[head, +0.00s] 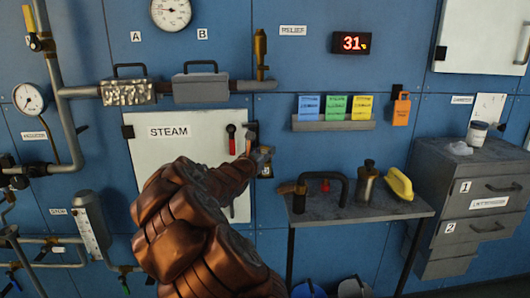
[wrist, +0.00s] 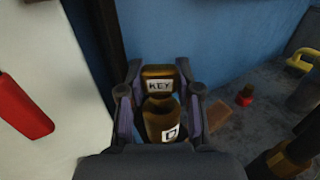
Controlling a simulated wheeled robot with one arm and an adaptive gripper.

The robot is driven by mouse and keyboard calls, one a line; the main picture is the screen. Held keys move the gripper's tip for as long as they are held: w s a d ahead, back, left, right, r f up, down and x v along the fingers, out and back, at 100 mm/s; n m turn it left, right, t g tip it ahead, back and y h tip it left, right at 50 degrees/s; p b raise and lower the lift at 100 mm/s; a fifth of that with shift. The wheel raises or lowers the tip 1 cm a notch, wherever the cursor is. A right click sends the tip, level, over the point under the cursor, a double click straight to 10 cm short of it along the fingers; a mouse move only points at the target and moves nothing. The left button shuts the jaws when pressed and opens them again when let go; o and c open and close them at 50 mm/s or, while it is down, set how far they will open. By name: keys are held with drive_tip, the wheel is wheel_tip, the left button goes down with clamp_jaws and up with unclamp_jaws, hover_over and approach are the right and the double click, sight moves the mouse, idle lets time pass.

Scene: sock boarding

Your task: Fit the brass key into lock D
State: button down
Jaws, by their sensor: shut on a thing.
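My gripper (wrist: 160,92) is at the right edge of the white STEAM panel (head: 170,175). Its two fingers close from either side on the brass key (wrist: 159,72), a block labelled KEY. Just below it in the wrist view, also between the fingers, is a round brass body with a dark opening (wrist: 160,104) and a white tag that seems to read D; it looks like lock D. I cannot tell whether the key is in it or only in front of it. In the head view my gripper (head: 262,157) and arm hide most of this spot.
A grey shelf table (head: 390,208) at the right holds a dark curved handle, a bottle (head: 367,180) and a yellow object (head: 399,184). A red lever (head: 231,139) is on the STEAM panel, left of my gripper. Pipes (head: 68,125) run along the left wall.

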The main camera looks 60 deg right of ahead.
drive_tip(key=shift+f+b, duration=0.6)
drive_tip(key=shift+f, duration=0.2)
drive_tip(key=c, duration=0.7)
unclamp_jaws()
drive_tip(key=shift+a, duration=0.15)
drive_tip(key=shift+s+a, duration=0.3)
drive_tip(key=shift+a, duration=1.65)
drive_tip(key=shift+s+a, duration=0.3)
drive_tip(key=shift+a, duration=1.6)
drive_tip(key=shift+s+a, duration=0.3)
drive_tip(key=shift+a, duration=1.65)
